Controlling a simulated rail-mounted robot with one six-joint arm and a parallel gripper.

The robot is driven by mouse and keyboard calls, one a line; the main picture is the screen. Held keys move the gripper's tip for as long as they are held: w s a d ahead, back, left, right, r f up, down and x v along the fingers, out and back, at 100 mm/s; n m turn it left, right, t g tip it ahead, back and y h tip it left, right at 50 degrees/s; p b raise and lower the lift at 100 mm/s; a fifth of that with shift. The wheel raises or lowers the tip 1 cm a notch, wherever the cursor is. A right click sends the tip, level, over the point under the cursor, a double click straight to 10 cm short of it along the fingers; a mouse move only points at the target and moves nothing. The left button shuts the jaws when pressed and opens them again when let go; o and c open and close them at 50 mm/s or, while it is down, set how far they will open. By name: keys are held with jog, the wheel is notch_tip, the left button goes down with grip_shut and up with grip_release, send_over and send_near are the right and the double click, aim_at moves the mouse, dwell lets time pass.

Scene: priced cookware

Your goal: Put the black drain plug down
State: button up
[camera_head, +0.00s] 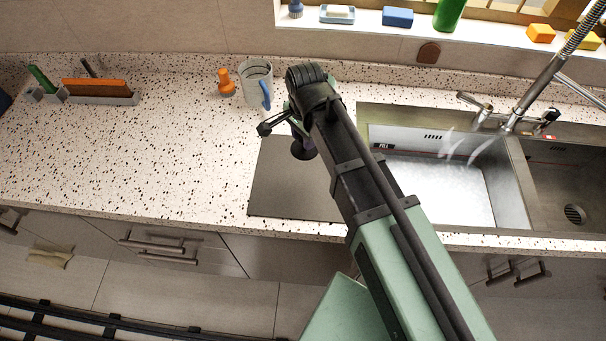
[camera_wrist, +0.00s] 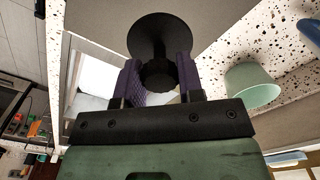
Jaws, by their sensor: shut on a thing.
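The black drain plug (camera_head: 303,150) hangs from my gripper (camera_head: 292,127) above the flat grey drainboard left of the sink in the head view. In the wrist view the plug (camera_wrist: 158,30) shows as a wide round black disc with a narrower knob. My gripper (camera_wrist: 159,75) is shut on that knob, with a purple-padded finger on each side. The drainboard (camera_head: 280,192) is bare where it shows; my arm hides its right part. I cannot tell the exact height of the plug above it.
The left basin (camera_head: 440,185) holds water, with the faucet (camera_head: 525,100) behind it. A right basin (camera_head: 575,180) has a drain. A pale mug (camera_head: 256,80) with a blue handle and an orange stopper-like piece (camera_head: 226,82) stand behind my gripper.

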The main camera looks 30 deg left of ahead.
notch_tip(320, 180, down, 11)
jog(key=b, duration=0.8)
jog(key=shift+f+b, duration=0.15)
jog(key=shift+b, duration=0.2)
jog(key=shift+r, duration=0.25)
jog(key=shift+f, duration=0.1)
jog(key=o, duration=0.5)
jog(key=shift+f, duration=0.15)
jog(key=o, duration=0.4)
notch_tip(320, 180, up, 13)
jog(key=p, duration=1.2)
jog(key=shift+f+p, duration=0.1)
jog(key=shift+p, duration=0.3)
jog(key=shift+f, duration=0.1)
